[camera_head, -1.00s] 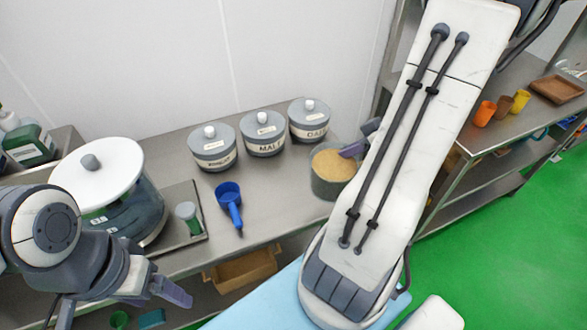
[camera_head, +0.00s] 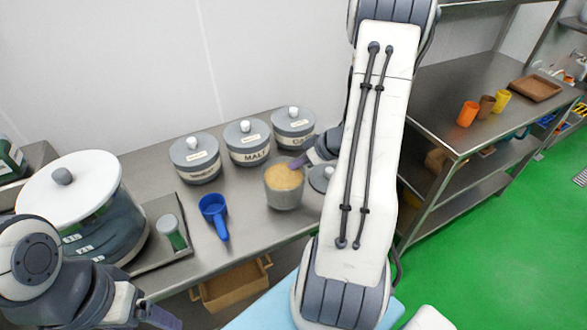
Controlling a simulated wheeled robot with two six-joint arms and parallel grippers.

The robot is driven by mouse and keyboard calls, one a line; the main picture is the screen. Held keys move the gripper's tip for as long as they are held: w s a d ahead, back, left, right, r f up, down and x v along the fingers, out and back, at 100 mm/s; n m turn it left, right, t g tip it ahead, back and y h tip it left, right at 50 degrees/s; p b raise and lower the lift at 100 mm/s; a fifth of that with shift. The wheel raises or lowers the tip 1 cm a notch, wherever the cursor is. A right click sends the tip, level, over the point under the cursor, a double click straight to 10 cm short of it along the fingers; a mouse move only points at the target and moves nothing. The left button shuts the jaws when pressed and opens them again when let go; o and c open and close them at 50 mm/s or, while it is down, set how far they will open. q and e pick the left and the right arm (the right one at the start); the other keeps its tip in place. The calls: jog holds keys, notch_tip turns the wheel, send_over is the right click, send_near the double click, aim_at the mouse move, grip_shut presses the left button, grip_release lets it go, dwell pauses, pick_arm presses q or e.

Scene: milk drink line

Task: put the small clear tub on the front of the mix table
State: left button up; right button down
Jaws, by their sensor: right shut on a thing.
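The small clear tub (camera_head: 284,192), filled with tan powder, is upright over the mix table (camera_head: 240,232), near its front edge and right of the blue scoop. I cannot tell whether its base touches the tabletop. My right gripper (camera_head: 298,160) is shut on the tub's rim at the back right; my forearm hides part of the hand. My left gripper (camera_head: 158,314) is low at the left, in front of the table and away from the tub. Its fingers are partly cut off by the frame's lower edge.
Three lidded canisters (camera_head: 248,145) stand behind the tub. A blue scoop (camera_head: 214,212) lies to its left, beside a tray (camera_head: 165,250) and a large white-lidded pot (camera_head: 85,215). A grey round lid (camera_head: 321,178) lies close at right.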

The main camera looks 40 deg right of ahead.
jog(key=shift+f, duration=0.3)
jog(key=c, duration=0.9)
grip_release()
jog(key=shift+o, duration=0.2)
jog(key=p+v, duration=0.3)
jog(key=v, duration=0.8)
jog(key=w+a+r+n+h, duration=0.1)
jog(key=w+a+r+h, duration=0.15)
jog(key=w, duration=0.35)
jog(key=w+a+r+h, duration=0.1)
jog(key=w+a+r, duration=0.15)
jog(key=w, duration=0.25)
jog(key=w+a+r+h, duration=0.2)
jog(key=a+r, duration=0.1)
jog(key=a, duration=0.8)
jog(key=s+a+n+g+y, duration=0.1)
jog(key=s+a+n+g, duration=0.1)
jog(key=s+a, duration=0.8)
jog(key=s+a+n+g+y, duration=0.2)
jog(key=s+a+g, duration=0.3)
jog(key=s+a, duration=0.5)
jog(key=s+f, duration=0.1)
jog(key=s, duration=0.4)
jog(key=shift+a+g, duration=0.3)
jog(key=shift+a, duration=0.1)
